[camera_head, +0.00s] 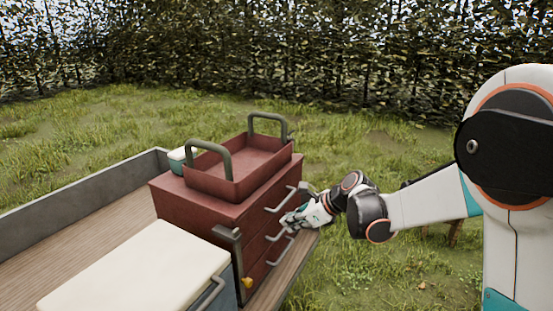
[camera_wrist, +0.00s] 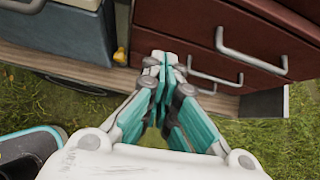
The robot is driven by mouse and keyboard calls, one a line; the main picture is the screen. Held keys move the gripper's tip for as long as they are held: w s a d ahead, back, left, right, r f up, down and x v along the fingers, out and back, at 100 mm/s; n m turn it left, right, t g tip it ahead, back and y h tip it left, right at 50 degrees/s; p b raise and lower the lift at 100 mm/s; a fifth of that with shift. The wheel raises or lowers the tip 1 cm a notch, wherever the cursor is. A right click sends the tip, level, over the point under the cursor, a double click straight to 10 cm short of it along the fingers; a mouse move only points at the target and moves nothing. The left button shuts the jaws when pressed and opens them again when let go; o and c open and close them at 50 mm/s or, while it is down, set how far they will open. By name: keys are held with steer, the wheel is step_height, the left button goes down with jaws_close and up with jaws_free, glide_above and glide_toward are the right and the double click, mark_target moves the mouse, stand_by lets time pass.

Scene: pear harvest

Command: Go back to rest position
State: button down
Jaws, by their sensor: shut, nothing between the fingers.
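My gripper (camera_head: 290,219) is at the front of a red drawer cabinet (camera_head: 207,205), close to its grey handles. In the wrist view my gripper (camera_wrist: 163,58) is shut and empty, with teal and white fingers pointing at the cabinet's lower front. The cabinet's drawers look closed. A grey drawer handle (camera_wrist: 250,52) lies to the right of the fingertips, and a lower handle (camera_wrist: 215,77) is close beside them. I cannot tell whether the fingers touch it. My white arm (camera_head: 430,205) stretches in from the right.
A red open tray (camera_head: 238,185) with two grey handles sits on the cabinet. A cooler with a cream lid (camera_head: 140,270) stands at front left on the wooden trailer bed (camera_head: 75,240). A small yellow thing (camera_head: 247,283) is beside the cabinet. Grass (camera_head: 400,270) and a hedge surround the trailer.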

steer(key=s+d+r+n+h, duration=0.1)
steer(key=s+d+r+n, duration=0.25)
steer(key=s, duration=0.25)
steer(key=s+d+r+n+t+h, duration=0.1)
steer(key=s+d+r+n+h, duration=0.1)
steer(key=s+n, duration=0.25)
steer(key=s+d+r+n+h, duration=0.1)
steer(key=s+d+r+n, duration=0.1)
steer(key=s+r+n, duration=0.3)
steer(key=s+d+f+n+h, duration=0.1)
steer(key=s+d+n, duration=0.1)
steer(key=s, duration=0.3)
steer(key=s+d+f+n+t+h, duration=0.1)
steer(key=s+d+n, duration=0.2)
steer(key=s+n, duration=0.1)
steer(key=s+d+f+n+h, duration=0.1)
steer(key=s+d+n, duration=0.1)
steer(key=s+n, duration=0.2)
steer(key=s, duration=0.3)
steer(key=shift+d+h, duration=0.15)
steer(key=shift+h, duration=0.25)
